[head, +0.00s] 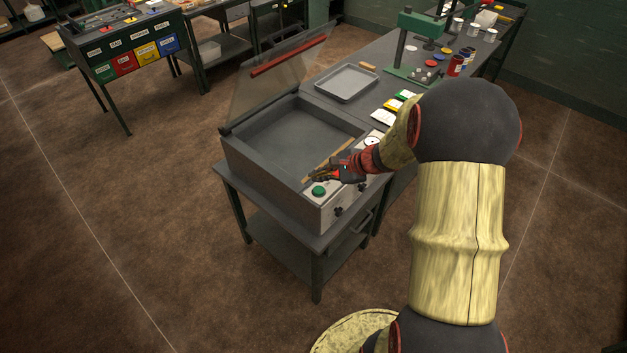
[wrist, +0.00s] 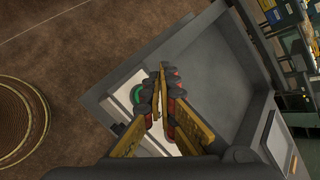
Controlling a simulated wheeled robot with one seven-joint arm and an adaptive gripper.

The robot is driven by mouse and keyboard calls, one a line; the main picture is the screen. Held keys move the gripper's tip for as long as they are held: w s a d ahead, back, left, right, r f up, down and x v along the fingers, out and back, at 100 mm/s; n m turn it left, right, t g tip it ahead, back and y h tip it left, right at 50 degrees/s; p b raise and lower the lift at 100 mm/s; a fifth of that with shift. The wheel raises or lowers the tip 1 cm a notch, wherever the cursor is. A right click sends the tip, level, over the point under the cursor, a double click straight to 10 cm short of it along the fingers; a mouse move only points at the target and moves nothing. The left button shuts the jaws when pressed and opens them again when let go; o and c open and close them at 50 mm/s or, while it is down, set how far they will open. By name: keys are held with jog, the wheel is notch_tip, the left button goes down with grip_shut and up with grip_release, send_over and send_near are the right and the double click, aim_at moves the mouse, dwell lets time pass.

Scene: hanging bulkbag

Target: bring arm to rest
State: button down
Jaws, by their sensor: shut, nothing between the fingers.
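My gripper (head: 322,173) is above the front edge of an open grey box-like machine (head: 234,150), close to its control panel. In the wrist view my gripper (wrist: 163,72) has its two fingers together with nothing between them. The green button (head: 319,190) on the panel is just below the gripper in the head view. It shows partly behind the fingers in the wrist view (wrist: 137,95). My arm reaches in from the right and hides part of the panel.
The machine's clear lid with a red bar (head: 288,57) stands raised. A grey tray (head: 346,82) and a green press (head: 405,50) are on the bench behind. A rack with coloured bins (head: 124,62) stands at back left. The floor at left is clear.

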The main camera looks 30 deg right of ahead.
jog(key=s+a+r+n+g, duration=0.25)
jog(key=s+a+n, duration=0.2)
jog(key=s, duration=0.25)
jog(key=s+a+r+n+g, duration=0.1)
jog(key=s+a+n+g, duration=0.2)
jog(key=s+n, duration=0.3)
jog(key=s+a+r+n+t+h+b, duration=0.1)
jog(key=s+a+r+n+h+b, duration=0.1)
jog(key=s+a+r+n, duration=0.2)
jog(key=s+a+r+n+t+h+b, duration=0.2)
jog(key=s+a+r+n, duration=0.2)
jog(key=s+r, duration=0.5)
jog(key=shift+r+n+h, duration=0.4)
jog(key=shift+r+n, duration=0.45)
jog(key=shift+n, duration=0.3)
jog(key=shift+s, duration=0.1)
